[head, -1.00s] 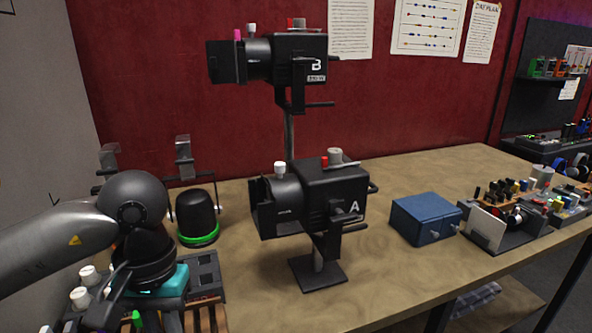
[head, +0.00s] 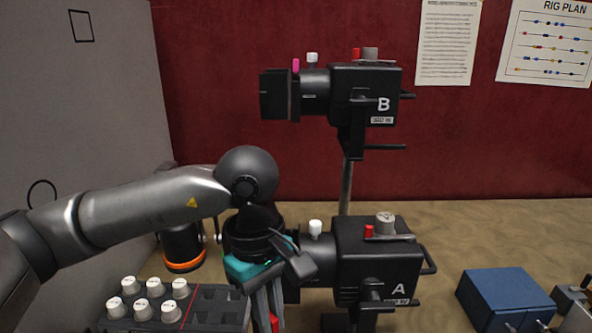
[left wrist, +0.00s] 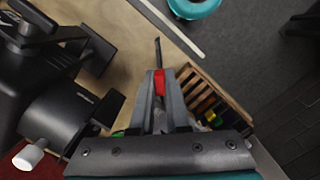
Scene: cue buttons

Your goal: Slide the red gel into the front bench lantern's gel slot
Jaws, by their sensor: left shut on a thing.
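My left gripper (head: 268,318) is shut on the red gel (head: 274,323), in front of and left of lantern A. In the left wrist view the gel's red tab (left wrist: 160,82) is between the fingertips (left wrist: 160,84), with a thin dark edge extending beyond it. Lantern A (head: 375,265), the black front bench lantern, has a white knob and a red knob on top. My left wrist hides part of its front end. In the left wrist view the lantern's body (left wrist: 62,115) is left of the gripper, apart from the gel. The gel slot is not clearly visible. My right gripper is out of view.
Lantern B (head: 365,92) stands on a pole behind, above lantern A. A rack with several white-capped items (head: 150,312) is at the front left. A lamp with an orange ring (head: 183,262) is behind my arm. A blue box (head: 505,298) is right of lantern A.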

